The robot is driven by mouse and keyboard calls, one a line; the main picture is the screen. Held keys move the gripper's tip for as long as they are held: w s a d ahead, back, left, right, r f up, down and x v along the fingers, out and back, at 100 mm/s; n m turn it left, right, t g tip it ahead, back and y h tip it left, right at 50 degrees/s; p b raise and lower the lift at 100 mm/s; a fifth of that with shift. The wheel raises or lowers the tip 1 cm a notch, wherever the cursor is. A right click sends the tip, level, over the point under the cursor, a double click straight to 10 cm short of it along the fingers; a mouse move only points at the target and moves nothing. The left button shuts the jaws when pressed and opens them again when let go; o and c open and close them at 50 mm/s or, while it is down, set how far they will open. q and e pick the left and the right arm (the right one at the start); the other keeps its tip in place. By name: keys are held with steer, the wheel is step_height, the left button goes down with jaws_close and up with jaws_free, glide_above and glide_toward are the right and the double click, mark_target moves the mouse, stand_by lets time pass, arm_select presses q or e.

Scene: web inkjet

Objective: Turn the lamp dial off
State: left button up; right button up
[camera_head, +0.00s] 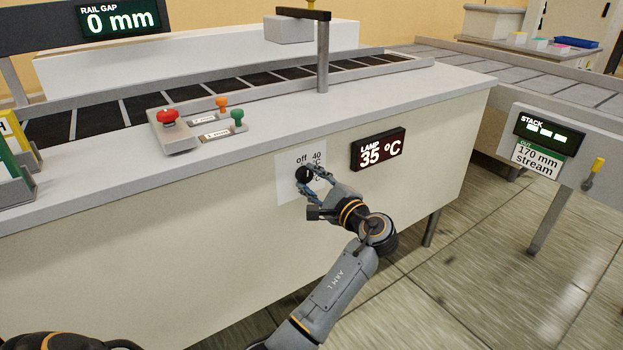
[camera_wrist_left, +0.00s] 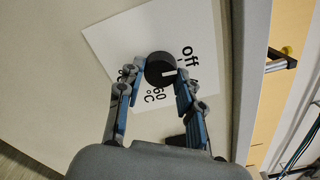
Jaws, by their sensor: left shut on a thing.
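The lamp dial (camera_head: 303,174) is a round black knob on a white label plate (camera_head: 286,190) on the front panel of the long bench. In the left wrist view the dial (camera_wrist_left: 158,66) has a white mark pointing roughly between "off" and the neighbouring label, which a finger partly covers. "60 °C" is also readable there. My left gripper (camera_head: 309,176) has its blue-grey fingers on either side of the dial and is shut on it. The lamp display (camera_head: 378,149) to the right reads 35 °C. My right gripper is not in view.
A control box (camera_head: 195,130) with red, orange and green knobs sits on the bench top above the dial. A grey post (camera_head: 322,55) stands behind the bench edge. A STACK display (camera_head: 548,133) is on the machine at right. The floor (camera_head: 470,260) right of the bench is clear.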

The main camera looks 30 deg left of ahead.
arm_select(q)
steer(key=shift+f+n, duration=0.1)
steer(key=shift+n, duration=0.6)
steer(key=o, duration=1.2)
steer(key=shift+d, duration=0.1)
steer(key=v, duration=0.7)
steer(key=shift+s+d, duration=0.1)
steer(key=shift+d, duration=0.05)
